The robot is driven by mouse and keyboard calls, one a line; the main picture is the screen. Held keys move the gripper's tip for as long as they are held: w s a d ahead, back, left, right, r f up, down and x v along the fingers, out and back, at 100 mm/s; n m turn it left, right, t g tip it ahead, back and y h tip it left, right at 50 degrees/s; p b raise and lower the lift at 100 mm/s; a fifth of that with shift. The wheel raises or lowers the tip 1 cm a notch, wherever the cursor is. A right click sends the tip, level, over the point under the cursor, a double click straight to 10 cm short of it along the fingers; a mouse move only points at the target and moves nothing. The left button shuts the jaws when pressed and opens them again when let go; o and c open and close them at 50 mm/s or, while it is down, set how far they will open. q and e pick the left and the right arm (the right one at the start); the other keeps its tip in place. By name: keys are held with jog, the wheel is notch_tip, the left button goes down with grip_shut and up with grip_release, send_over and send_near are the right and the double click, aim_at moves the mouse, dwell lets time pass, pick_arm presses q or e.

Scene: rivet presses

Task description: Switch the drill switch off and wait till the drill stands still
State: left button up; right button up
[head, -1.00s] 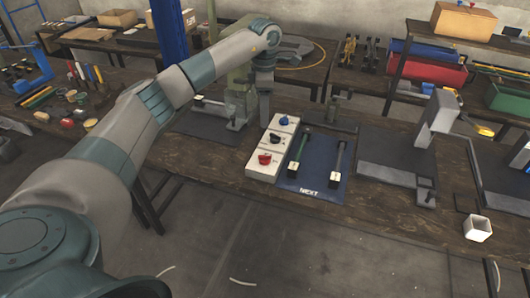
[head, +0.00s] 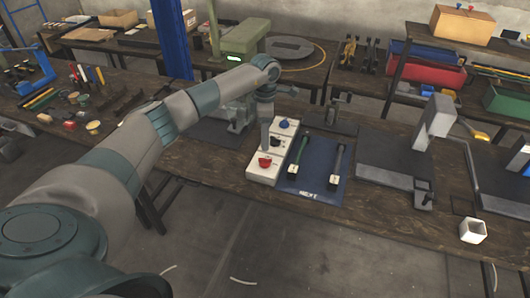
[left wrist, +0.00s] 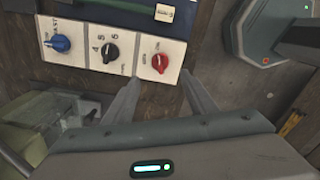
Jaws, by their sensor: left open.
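A white control box (head: 259,174) on the front bench carries a blue knob (head: 284,123), a black knob and a red knob (head: 264,161). In the left wrist view the blue, black (left wrist: 110,52) and red (left wrist: 160,62) knobs sit in a row; their small labels are hard to read, so I cannot tell which is the drill switch. My left gripper (left wrist: 162,78) is open and empty, its fingertips on either side of the red knob. In the head view the gripper (head: 265,147) is over the box. A green machine head (head: 238,38), possibly the drill, shows a lit green lamp; its lower part is partly hidden.
A grey press (head: 437,118) and a white square cup (head: 473,231) are farther right. My right gripper is out of view.

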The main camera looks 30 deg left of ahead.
aim_at(265, 159)
pick_arm(q)
notch_tip(265, 159, down, 8)
jog(key=p, duration=0.2)
jog(key=shift+f+p, duration=0.1)
jog(key=shift+p, duration=0.25)
jog(key=shift+f, duration=0.75)
jog(key=c, duration=1.1)
